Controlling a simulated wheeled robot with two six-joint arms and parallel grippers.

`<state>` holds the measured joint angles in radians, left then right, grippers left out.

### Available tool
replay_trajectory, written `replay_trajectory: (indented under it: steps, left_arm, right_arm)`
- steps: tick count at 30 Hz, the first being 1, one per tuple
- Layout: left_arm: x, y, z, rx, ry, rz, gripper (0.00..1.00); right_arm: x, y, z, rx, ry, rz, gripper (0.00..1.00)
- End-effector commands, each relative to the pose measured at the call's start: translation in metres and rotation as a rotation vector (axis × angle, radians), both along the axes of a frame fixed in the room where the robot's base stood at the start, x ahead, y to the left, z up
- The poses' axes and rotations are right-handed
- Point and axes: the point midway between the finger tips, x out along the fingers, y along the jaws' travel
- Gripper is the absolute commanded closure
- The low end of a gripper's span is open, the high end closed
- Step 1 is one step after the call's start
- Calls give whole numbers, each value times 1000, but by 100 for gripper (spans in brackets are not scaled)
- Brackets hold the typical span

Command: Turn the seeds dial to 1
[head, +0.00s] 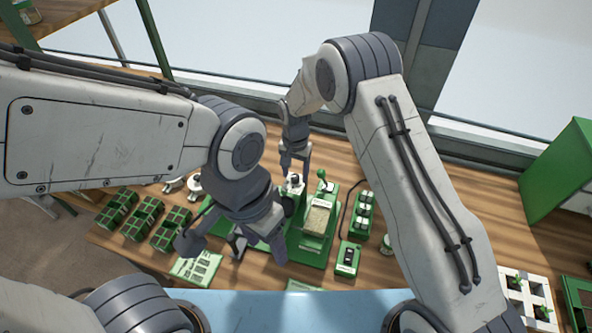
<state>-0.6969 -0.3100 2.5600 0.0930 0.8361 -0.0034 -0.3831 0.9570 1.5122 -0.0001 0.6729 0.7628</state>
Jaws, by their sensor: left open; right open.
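The green tray seeder (309,246) stands on the wooden table, partly hidden behind my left gripper. A small white unit with a dark top (294,184) is on it; I cannot tell whether this is the seeds dial, and no number is readable. My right gripper (295,170) points down, open, with its fingers right at this white unit; I cannot tell whether they touch it. My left gripper (232,245) is open and empty, in front of the seeder's left part.
Several green cell trays (143,217) stand at the left. A green control box (347,258) and a green rack with white-topped jars (364,214) are right of the seeder. A printed card (196,267) lies near the front edge. A white seedling tray (527,297) is at far right.

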Motion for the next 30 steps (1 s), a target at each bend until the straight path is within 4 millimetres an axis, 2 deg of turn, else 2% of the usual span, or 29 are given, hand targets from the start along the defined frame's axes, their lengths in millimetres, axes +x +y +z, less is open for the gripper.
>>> replay_trajectory:
  steps: [10,15,23,30]
  left_arm:
    - [0,0,1,0,0,0,39]
    - [0,0,1,0,0,0,39]
    - [0,0,0,0,0,0,39]
    - [0,0,-7,0,0,1,39]
  right_arm:
    - [0,1,-5,1,-1,1,37]
    - [0,0,-5,1,-1,1,100]
    - [0,-1,-5,-1,0,13,100]
    - [0,-1,-6,0,-1,100,100]
